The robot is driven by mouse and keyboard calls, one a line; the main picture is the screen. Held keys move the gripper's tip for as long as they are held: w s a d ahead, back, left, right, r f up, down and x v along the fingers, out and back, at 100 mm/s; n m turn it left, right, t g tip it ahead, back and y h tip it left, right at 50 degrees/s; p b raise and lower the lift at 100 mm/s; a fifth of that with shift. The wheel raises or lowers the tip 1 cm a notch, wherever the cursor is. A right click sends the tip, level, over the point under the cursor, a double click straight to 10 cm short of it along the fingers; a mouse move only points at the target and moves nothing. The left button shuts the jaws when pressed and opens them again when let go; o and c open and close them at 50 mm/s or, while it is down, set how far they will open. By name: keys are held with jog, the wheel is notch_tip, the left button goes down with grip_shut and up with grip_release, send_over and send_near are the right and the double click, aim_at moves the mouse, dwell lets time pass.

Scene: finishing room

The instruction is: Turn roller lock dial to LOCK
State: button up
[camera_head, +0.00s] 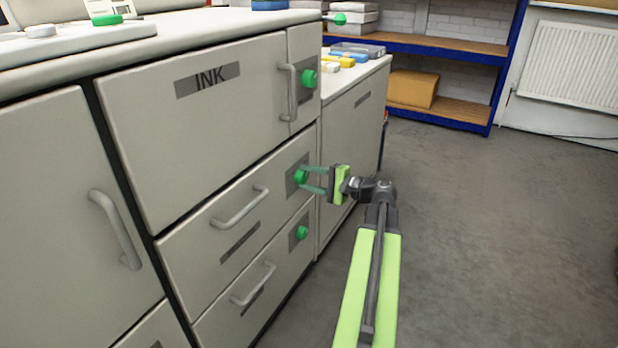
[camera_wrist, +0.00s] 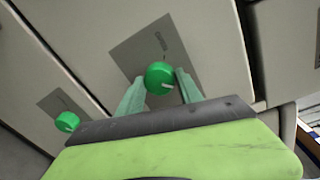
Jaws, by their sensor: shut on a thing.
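A round green dial (camera_head: 300,176) sits on a grey plate (camera_head: 292,186) at the right end of the middle drawer front. My gripper (camera_head: 303,178) reaches it from the right, with one finger on each side of the dial. In the wrist view the same dial (camera_wrist: 159,74) sits between the two pale green fingers of my gripper (camera_wrist: 160,79), which are shut on it. A pale mark on its face points to the lower right. A short line and small lettering show on the plate above it; I cannot read them.
Bar handles (camera_head: 240,207) stick out from the fronts. A blue shelf unit (camera_head: 430,45) stands at the back. The floor (camera_head: 480,230) at right is clear.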

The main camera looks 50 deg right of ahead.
jog(key=shift+m, duration=0.5)
dwell(0.3)
jog(key=o, duration=1.4)
jog(key=shift+c, duration=0.2)
jog(key=shift+s, duration=0.1)
jog(key=p+v, duration=0.1)
jog(key=v, duration=1.6)
jog(key=shift+d+p, duration=0.3)
jog(key=shift+s, duration=0.1)
